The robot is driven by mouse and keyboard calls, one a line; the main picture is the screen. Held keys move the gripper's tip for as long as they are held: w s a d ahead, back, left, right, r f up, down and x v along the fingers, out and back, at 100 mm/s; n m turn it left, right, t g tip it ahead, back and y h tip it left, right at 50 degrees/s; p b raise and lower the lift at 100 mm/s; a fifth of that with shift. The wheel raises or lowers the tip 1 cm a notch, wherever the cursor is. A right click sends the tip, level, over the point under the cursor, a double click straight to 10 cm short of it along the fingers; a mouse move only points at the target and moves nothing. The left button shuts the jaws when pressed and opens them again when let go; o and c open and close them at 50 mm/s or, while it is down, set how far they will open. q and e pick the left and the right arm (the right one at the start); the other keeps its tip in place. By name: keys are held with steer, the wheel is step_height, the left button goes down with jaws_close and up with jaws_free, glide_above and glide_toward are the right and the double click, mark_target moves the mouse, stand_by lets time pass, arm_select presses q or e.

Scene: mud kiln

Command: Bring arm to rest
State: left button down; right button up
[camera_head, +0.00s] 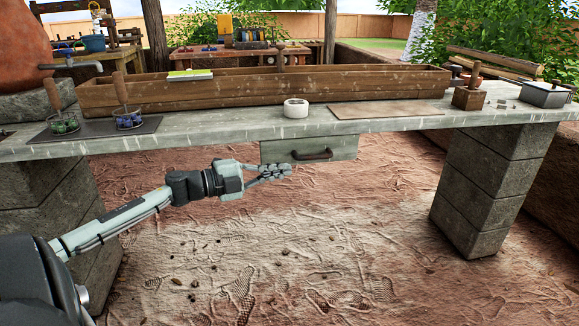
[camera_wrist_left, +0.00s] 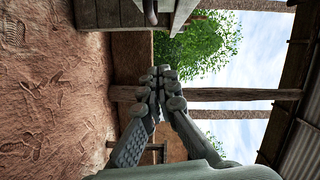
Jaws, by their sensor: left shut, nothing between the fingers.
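My left arm reaches in from the lower left of the head view. Its left gripper (camera_head: 279,171) is shut and empty, in front of and below the bench's front edge, just left of the drawer handle (camera_head: 312,154). The fingertips look close to the drawer front (camera_head: 340,148), but I cannot tell the gap. The left wrist view shows the fingers (camera_wrist_left: 160,78) closed together with nothing between them. The drawer looks shut under the bench top. My right gripper is not in view.
The long bench (camera_head: 230,128) stands on block pillars (camera_head: 490,180). On it are a wooden trough (camera_head: 350,85), a white bowl (camera_head: 296,108), a flat board (camera_head: 388,109), a dark mat (camera_head: 95,129) with two tool holders, and a wooden block (camera_head: 468,98). The muddy floor (camera_head: 330,240) below is open.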

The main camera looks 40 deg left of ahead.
arm_select(q)
steer(key=shift+s, duration=0.1)
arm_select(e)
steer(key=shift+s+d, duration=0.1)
arm_select(q)
steer(key=s+d+f+n+g+y+p, duration=0.1)
steer(key=s+f+n+g+y+p, duration=0.1)
steer(key=s+f+n+y, duration=0.4)
steer(key=s+f+n+g+y+p, duration=0.1)
steer(key=f+n+y+p, duration=0.1)
steer(key=f+n+y, duration=0.65)
steer(key=s+d+f+n+g+h+p, duration=0.1)
steer(key=s+d+f+n+g+h, duration=0.4)
steer(key=s+d+f+g, duration=0.4)
steer(key=s+d+f, duration=0.6)
steer(key=s+d, duration=0.2)
steer(key=s, duration=0.1)
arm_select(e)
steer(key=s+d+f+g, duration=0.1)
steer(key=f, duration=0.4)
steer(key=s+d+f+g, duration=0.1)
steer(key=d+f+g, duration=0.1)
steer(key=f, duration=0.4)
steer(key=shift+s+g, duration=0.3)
arm_select(q)
steer(key=shift+f, duration=0.1)
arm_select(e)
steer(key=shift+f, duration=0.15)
